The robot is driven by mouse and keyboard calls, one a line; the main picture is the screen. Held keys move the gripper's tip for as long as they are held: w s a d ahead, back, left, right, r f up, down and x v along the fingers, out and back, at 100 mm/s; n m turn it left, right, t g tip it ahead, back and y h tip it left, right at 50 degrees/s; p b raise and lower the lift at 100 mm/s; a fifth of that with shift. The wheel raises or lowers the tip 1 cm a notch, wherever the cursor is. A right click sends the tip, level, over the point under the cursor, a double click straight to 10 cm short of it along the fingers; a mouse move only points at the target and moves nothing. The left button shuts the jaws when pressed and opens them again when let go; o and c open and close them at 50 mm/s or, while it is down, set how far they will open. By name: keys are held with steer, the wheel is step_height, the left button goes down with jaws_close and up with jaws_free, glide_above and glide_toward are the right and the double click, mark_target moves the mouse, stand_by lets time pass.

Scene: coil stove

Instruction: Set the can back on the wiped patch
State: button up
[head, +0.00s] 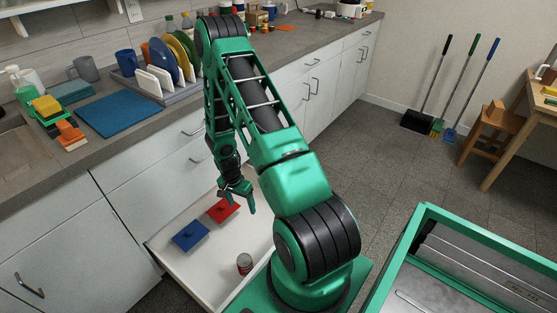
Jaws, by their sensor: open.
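My gripper (237,203) is open and empty over the far part of the drawer. It is beyond the can and apart from it, close to a red lid-like piece with a knob (223,210). I cannot tell how high it is above that piece. I cannot make out a wiped patch on any surface.
A blue knobbed piece (190,236) lies in the drawer beside the red one. The counter holds a blue mat (117,115), a dish rack (178,95) with plates, sponges (46,106) and mugs. Brooms (436,86) lean at the far wall.

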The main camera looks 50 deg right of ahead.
steer(key=s+r+n, duration=0.2)
steer(key=s+r, duration=0.1)
steer(key=r, duration=1.1)
steer(key=s+r+n, duration=0.2)
steer(key=s+r, duration=0.1)
steer(key=r, duration=1)
steer(key=s+a+r+n, duration=0.2)
steer(key=s+a+r, duration=0.1)
steer(key=s+r, duration=0.5)
steer(key=s+a+r+n+y, duration=0.1)
steer(key=s+a+r+n, duration=0.2)
steer(key=s+r, duration=0.5)
steer(key=s+a, duration=0.1)
steer(key=s, duration=0.3)
steer(key=shift+s+a+r+t, duration=0.15)
steer(key=shift+a+r+t, duration=0.15)
steer(key=shift+r, duration=0.1)
